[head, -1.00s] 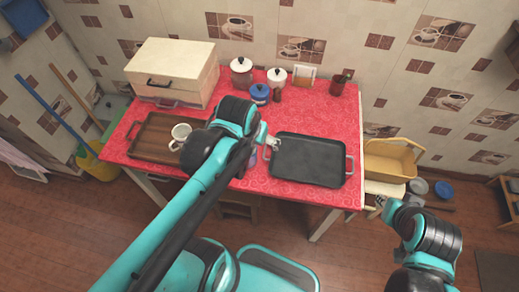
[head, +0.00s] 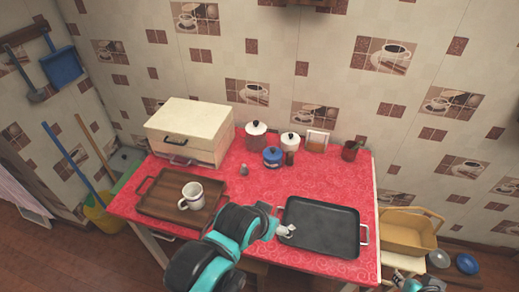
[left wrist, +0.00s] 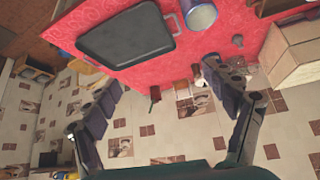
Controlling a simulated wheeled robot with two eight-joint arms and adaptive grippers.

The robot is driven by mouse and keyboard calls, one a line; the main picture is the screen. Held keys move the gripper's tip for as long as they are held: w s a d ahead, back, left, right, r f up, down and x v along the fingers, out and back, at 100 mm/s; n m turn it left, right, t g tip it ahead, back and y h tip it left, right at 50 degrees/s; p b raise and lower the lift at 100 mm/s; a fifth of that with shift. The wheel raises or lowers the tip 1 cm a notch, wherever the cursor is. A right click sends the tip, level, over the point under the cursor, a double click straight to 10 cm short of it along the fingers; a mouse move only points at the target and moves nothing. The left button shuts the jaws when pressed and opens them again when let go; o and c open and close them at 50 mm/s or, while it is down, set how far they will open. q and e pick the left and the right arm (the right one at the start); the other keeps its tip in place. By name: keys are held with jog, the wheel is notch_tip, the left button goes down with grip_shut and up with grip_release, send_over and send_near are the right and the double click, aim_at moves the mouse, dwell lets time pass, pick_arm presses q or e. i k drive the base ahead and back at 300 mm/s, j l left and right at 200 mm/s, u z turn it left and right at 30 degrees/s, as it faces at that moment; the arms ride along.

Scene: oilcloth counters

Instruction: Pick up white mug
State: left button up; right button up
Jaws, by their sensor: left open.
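The white mug (head: 192,196) stands upright on the brown wooden tray (head: 160,209) at the left of the red counter in the head view. Its handle points to the lower left. My left gripper (head: 286,231) is to the right of the mug, beside the black tray, and apart from the mug. In the left wrist view my left gripper (left wrist: 163,80) shows its two fingers spread with nothing between them. I cannot make out the mug in that view. My right gripper is out of view; only a bit of my right arm shows at the bottom.
The black tray (head: 320,228) lies right of the left gripper. A cream box (head: 190,130) stands behind the wooden tray. Canisters (head: 257,136) line the back, and a small grey item (head: 244,170) stands mid-counter. A blue-and-white cylinder (left wrist: 199,15) shows in the wrist view.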

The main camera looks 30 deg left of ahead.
aim_at(193, 192)
jog(key=u, duration=1.75)
jog(key=i+j+z, duration=0.1)
jog(key=z, duration=0.55)
jog(key=i+j+z, duration=0.15)
jog(key=j, duration=0.2)
jog(key=i+j+z, duration=0.15)
jog(key=j, duration=0.2)
jog(key=j+z, duration=0.2)
jog(key=j, duration=0.15)
jog(key=i+j+z, duration=0.15)
jog(key=j, duration=0.2)
jog(key=i+j, duration=0.1)
jog(key=j, duration=0.45)
